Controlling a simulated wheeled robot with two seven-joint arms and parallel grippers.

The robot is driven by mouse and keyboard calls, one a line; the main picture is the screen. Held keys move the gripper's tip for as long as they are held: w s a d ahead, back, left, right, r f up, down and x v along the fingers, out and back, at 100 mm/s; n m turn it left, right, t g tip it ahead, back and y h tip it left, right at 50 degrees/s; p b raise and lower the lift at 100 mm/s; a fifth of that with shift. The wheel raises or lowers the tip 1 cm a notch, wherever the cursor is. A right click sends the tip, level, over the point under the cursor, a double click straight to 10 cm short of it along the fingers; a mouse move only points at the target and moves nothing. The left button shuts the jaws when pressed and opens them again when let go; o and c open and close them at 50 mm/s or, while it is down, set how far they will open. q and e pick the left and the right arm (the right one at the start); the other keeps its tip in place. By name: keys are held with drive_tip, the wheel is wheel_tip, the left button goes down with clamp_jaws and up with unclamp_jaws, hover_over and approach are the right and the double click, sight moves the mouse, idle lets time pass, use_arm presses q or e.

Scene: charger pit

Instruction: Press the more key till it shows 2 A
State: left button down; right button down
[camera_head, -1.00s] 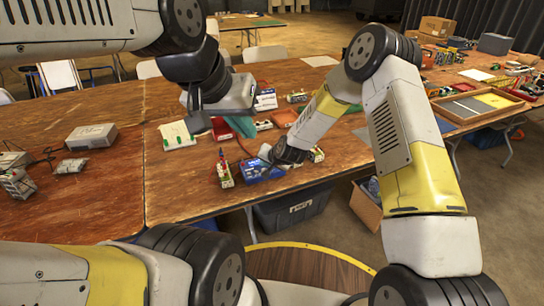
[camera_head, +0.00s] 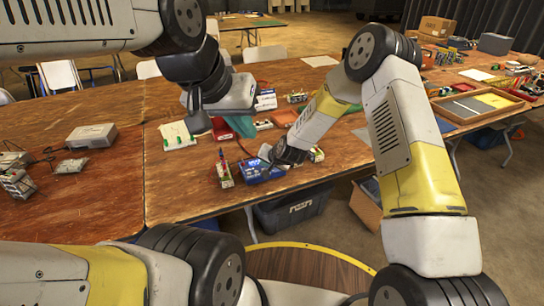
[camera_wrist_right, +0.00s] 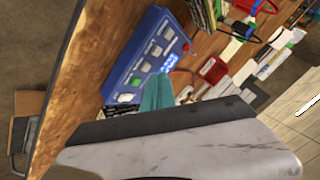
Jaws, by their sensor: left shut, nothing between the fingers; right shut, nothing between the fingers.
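The charger is a blue box (camera_head: 262,170) near the table's front edge. In the right wrist view its blue panel (camera_wrist_right: 140,72) shows several grey keys, one green-lit key and a lit display (camera_wrist_right: 167,64), too small to read. My right gripper (camera_head: 264,153) is over the charger in the head view; its shut teal fingertips (camera_wrist_right: 157,92) show beside the display end of the panel in the wrist view. I cannot tell whether they touch a key. My left gripper (camera_head: 243,126) is shut and empty, above the table behind the charger.
A small red and white item (camera_head: 224,173) stands left of the charger. A notepad (camera_head: 178,135) lies farther left, and a grey box (camera_head: 92,136) sits on the left table. A wooden tray (camera_head: 478,105) is at the right.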

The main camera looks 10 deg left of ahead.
drive_tip(key=shift+f, duration=0.15)
drive_tip(key=shift+f, duration=0.25)
drive_tip(key=shift+f, duration=0.4)
idle(0.8)
idle(0.3)
drive_tip(key=shift+r, duration=0.8)
drive_tip(key=shift+r, duration=0.1)
drive_tip(key=shift+r, duration=2.4)
